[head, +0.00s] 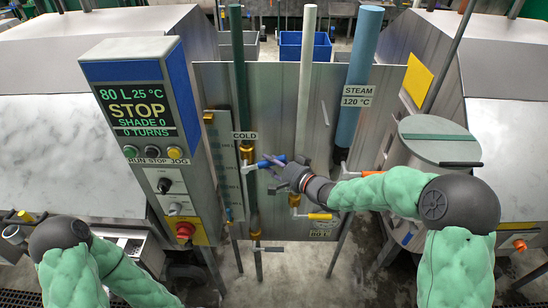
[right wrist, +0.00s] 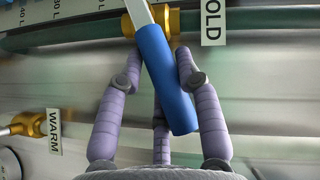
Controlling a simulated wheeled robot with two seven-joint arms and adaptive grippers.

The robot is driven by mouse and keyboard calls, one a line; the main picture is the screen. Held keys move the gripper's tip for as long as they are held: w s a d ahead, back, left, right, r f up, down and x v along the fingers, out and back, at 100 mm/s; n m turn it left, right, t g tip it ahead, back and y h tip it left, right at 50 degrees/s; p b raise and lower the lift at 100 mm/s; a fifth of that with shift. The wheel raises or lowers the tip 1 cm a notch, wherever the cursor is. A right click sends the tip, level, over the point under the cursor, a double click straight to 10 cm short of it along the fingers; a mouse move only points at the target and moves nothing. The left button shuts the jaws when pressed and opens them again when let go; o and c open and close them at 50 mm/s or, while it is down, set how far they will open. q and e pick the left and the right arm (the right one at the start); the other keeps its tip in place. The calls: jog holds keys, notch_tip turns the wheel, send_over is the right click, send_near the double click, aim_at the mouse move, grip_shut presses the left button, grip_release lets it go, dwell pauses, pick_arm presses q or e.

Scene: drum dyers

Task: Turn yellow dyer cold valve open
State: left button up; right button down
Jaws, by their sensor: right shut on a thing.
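The cold valve has a brass body (head: 246,153) on the dark green vertical pipe, below a COLD label (head: 244,135). Its lever has a blue grip (head: 269,161) and points right, roughly across the pipe. My right gripper (head: 273,167) is at the grip. In the right wrist view, the blue grip (right wrist: 168,80) lies slanted between the purple fingers of my right gripper (right wrist: 160,75), which is shut on it. The brass valve body (right wrist: 165,22) and COLD label (right wrist: 213,22) show beyond. My left arm is at the lower left; its fingers are out of view.
A control box (head: 140,110) reading STOP stands left of the valve. A white pipe (head: 306,80) and a blue STEAM pipe (head: 364,60) stand to the right. A yellow-handled valve (head: 318,216) is below my right gripper. A grey drum (head: 437,140) is at the right.

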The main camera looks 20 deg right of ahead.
jog(key=r+p, duration=0.1)
jog(key=a+r+n+g+h+p, duration=0.1)
jog(key=r+p, duration=0.1)
jog(key=shift+w, duration=0.2)
jog(key=shift+w+a+r+n+g+h, duration=0.1)
jog(key=shift+a+r+n+g+h, duration=0.15)
jog(key=shift+a+n+g+h, duration=0.25)
pick_arm(q)
jog(key=shift+a+r, duration=0.2)
jog(key=shift+r, duration=1.9)
pick_arm(e)
jog(key=shift+w+a+r+n+g+h, duration=0.15)
jog(key=shift+a+r+n+g+h, duration=0.25)
jog(key=shift+n+h, duration=0.2)
jog(key=c, duration=0.8)
grip_release()
jog(key=shift+a, duration=0.1)
jog(key=v, duration=1.2)
